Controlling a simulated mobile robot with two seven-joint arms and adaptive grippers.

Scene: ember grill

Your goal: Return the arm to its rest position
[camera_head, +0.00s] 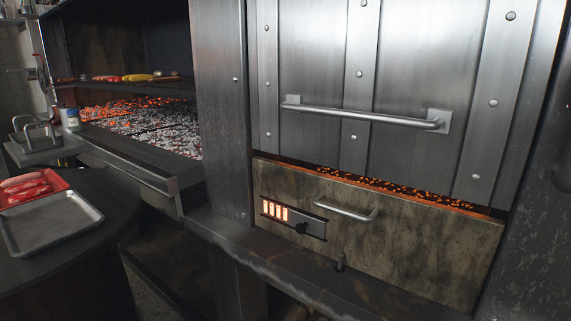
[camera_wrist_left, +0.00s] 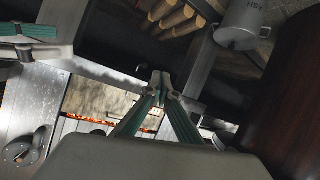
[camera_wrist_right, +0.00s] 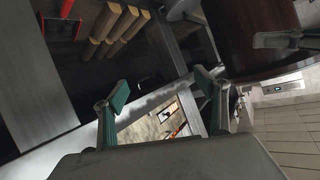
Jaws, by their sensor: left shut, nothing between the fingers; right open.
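Neither of my arms shows in the head view. In the left wrist view my left gripper (camera_wrist_left: 161,80) is shut, its two green-padded fingers meeting at the tips with nothing between them. In the right wrist view my right gripper (camera_wrist_right: 163,88) is open, its fingers well apart and empty. A green and grey finger-like part, seemingly of my other gripper, shows at the upper left of the left wrist view. Neither gripper visibly touches anything.
A steel grill door with a bar handle (camera_head: 365,114) stands above a drawer (camera_head: 420,248) with glowing embers behind it. An open ember bed (camera_head: 150,128) lies at left. A metal tray (camera_head: 52,222) and a red tray with meat (camera_head: 62,180) rest on a dark round table (camera_head: 85,265).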

